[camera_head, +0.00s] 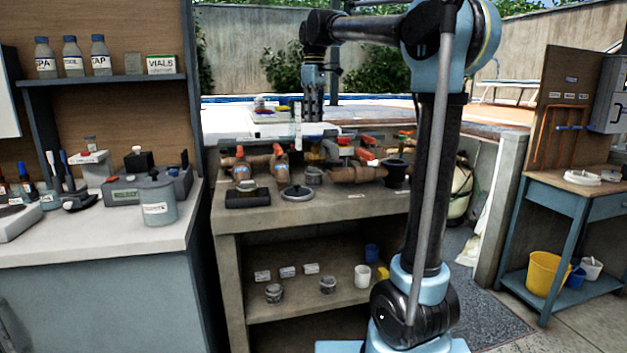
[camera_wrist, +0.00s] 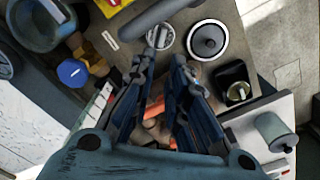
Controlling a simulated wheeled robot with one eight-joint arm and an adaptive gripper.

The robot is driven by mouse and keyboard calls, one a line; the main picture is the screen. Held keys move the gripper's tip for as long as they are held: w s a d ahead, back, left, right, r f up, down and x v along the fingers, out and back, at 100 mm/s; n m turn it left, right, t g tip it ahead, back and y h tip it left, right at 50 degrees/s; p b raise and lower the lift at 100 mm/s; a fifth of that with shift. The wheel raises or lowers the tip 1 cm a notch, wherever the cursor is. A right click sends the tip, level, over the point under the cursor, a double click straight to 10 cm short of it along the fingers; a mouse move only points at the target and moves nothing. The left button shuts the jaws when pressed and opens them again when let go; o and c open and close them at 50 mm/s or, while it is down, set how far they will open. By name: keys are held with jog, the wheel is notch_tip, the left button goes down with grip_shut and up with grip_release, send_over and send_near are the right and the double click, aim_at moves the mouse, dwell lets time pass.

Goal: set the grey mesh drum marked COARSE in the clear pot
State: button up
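Two grey drums stand on the bench's lower shelf in the head view, one at left (camera_head: 274,293) and one further right (camera_head: 328,285). Their markings are too small to read, so I cannot tell which is COARSE. A round grey thing (camera_head: 313,175) stands among the pipes on the bench top. A round, ribbed pale thing (camera_wrist: 160,36) shows near my fingertips in the wrist view; I cannot tell if it is the clear pot. My gripper (camera_head: 313,112) points down above the bench's back part. Its fingers (camera_wrist: 165,62) are apart with nothing seen held.
A dark round lid with a knob (camera_head: 297,192) lies on the bench top beside a black tray (camera_head: 248,196).

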aim_at(313, 175)
jog(key=f, duration=1.6)
jog(key=shift+s+a+f, duration=0.15)
jog(key=shift+a+f, duration=0.05)
jog(key=shift+f, duration=0.2)
grip_shut()
